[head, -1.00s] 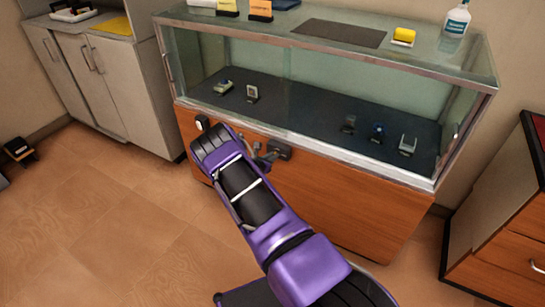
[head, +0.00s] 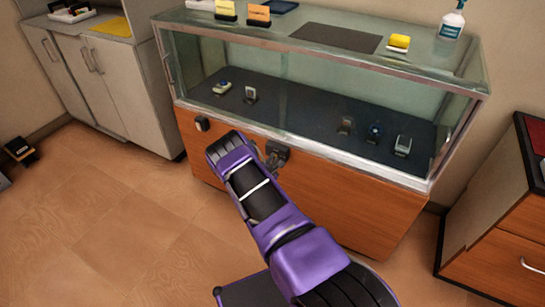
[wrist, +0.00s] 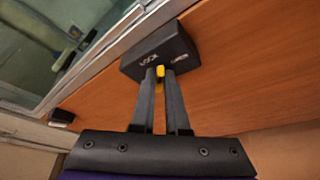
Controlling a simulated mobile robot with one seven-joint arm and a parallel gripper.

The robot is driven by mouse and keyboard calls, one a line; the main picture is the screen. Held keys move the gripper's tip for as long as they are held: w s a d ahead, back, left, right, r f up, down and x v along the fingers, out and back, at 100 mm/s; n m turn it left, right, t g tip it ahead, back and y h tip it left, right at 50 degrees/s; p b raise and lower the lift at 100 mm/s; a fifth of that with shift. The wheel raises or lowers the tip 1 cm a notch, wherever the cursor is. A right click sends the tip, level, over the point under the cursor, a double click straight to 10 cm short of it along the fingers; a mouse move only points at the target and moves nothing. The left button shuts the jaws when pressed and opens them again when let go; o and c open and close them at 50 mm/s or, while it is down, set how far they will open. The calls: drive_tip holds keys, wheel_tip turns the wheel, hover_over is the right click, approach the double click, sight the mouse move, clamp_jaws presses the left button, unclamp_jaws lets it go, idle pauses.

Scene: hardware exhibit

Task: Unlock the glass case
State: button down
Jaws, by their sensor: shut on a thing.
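The glass case (head: 340,152) stands on a wood-panelled base, with its clear panes in place. A dark lock box (wrist: 160,52), marked LOCK on its left and a word that looks like OPEN on its right, is mounted on the wooden front just below the glass. It also shows in the head view (head: 278,151), partly behind my gripper (head: 268,158). In the wrist view my gripper (wrist: 160,76) has both fingertips at the lock, closed on a small yellow knob or key (wrist: 160,71). Most of the yellow piece is hidden between the fingers.
A second small dark box (head: 202,124) sits farther left on the front. Several small items stand inside the case. A spray bottle (head: 452,20) and a yellow object (head: 398,42) are on top.

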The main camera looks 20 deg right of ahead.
drive_tip(key=m+t+b, duration=0.1)
drive_tip(key=m, duration=0.1)
drive_tip(key=m+t+b, duration=0.1)
drive_tip(key=m, duration=0.2)
drive_tip(key=f+m+t+b, duration=0.1)
drive_tip(key=m, duration=0.1)
drive_tip(key=shift+s+d+m+t, duration=0.15)
drive_tip(key=shift+d+m+t, duration=0.1)
drive_tip(key=shift+m+t, duration=0.05)
idle(0.4)
drive_tip(key=c, duration=0.9)
unclamp_jaws()
drive_tip(key=shift+s, duration=0.1)
drive_tip(key=p+v, duration=0.1)
drive_tip(key=v, duration=0.7)
drive_tip(key=p+v, duration=0.1)
drive_tip(key=v, duration=0.8)
drive_tip(key=shift+a+f, duration=0.2)
drive_tip(key=shift+f, duration=0.05)
